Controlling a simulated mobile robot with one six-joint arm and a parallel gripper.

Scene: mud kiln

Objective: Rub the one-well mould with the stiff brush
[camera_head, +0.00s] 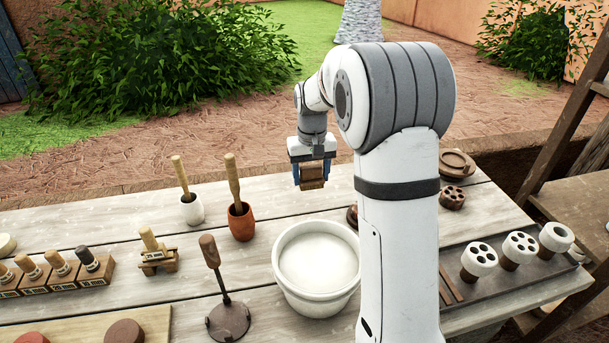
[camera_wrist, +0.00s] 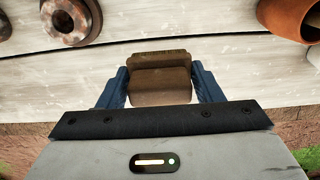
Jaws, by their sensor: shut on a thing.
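My gripper (camera_head: 312,173) is raised over the far edge of the table, its blue fingers shut on a brown block, which I take for the stiff brush (camera_head: 312,183). In the wrist view the brush (camera_wrist: 160,85) sits between both fingers, with a darker ridged strip along its far edge. A mottled rusty-brown ring with a single hole, which looks like the one-well mould (camera_wrist: 71,20), lies on the planks apart from the brush. In the head view only a sliver of this mould (camera_head: 352,216) shows, the rest hidden behind my arm.
A white tub (camera_head: 317,266) and a terracotta mortar with pestle (camera_head: 241,222) stand nearby. A brown several-holed piece (camera_head: 453,198) lies right of my arm. A dark tray (camera_head: 455,262) carries white holed pieces. Bare planks lie between the mortar and tub.

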